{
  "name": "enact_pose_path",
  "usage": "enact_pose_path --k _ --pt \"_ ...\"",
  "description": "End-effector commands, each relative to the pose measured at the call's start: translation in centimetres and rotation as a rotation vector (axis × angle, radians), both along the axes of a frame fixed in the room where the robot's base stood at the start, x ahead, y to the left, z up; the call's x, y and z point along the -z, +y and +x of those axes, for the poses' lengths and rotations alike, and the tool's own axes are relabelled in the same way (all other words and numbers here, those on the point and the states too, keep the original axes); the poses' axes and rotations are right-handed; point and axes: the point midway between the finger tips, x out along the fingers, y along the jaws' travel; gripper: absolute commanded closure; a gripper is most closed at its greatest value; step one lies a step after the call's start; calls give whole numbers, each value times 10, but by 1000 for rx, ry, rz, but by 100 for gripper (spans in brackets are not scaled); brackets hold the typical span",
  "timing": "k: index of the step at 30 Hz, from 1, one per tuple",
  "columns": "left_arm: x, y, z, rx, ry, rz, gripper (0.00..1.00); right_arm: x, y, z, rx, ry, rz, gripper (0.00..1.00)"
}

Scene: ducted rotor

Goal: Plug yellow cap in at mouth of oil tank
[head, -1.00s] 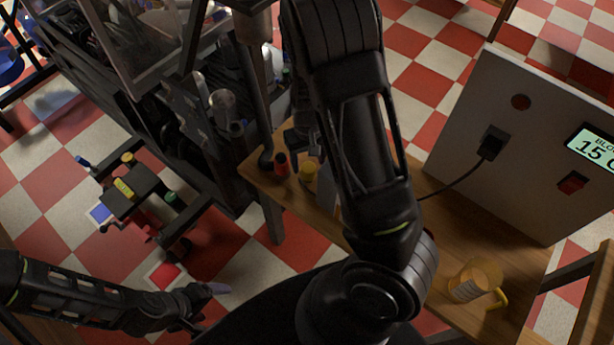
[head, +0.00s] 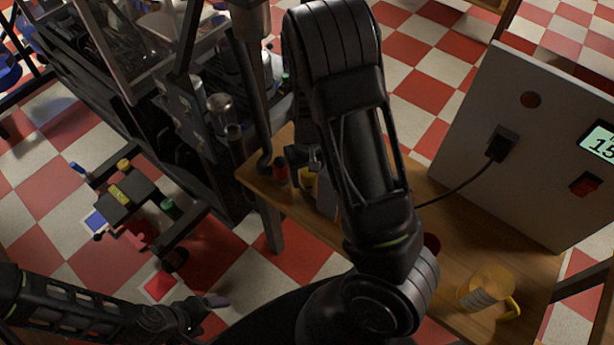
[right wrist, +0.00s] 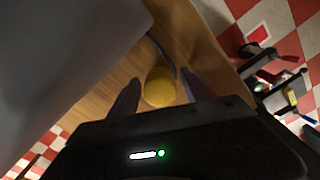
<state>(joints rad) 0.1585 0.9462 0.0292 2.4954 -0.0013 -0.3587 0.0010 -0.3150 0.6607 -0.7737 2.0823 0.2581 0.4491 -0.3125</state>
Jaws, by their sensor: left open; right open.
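The yellow cap (head: 307,184) stands on the wooden table near its left corner, partly hidden by my right arm. In the right wrist view the yellow cap (right wrist: 160,87) lies between the two fingers of my right gripper (right wrist: 160,92), with gaps on both sides. My right gripper (head: 315,160) is open and close to the cap; its fingers are mostly hidden in the head view. My left gripper (head: 212,301) is open and empty, low over the floor at the lower left. I cannot tell for sure which part is the oil tank or its mouth.
A grey panel box (head: 500,190) with a plugged cable and a yellow mug (head: 487,289) are on the table's right. Dark machinery (head: 190,120) stands left of the table. A small coloured device (head: 125,195) is at the lower left.

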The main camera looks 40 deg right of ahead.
Motion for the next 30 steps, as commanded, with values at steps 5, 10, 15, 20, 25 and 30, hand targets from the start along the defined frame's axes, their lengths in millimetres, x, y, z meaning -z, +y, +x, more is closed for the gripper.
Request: enact_pose_path --k 5,10,15,20,25,30 --pt "-2 0 0 0 0 0 20 0 0 0 -1 -1 1 44" --pt "-2 0 0 0 0 0 20 0 0 0 0 -1 0 44" --pt "-2 0 0 0 0 0 20 0 0 0 0 0 0 44" --pt "-3 0 0 0 0 0 20 0 0 0 0 -1 0 44" --pt "-3 0 0 0 0 0 20 0 0 0 0 -1 0 47" --pt "-3 0 0 0 0 0 20 0 0 0 0 0 0 61"
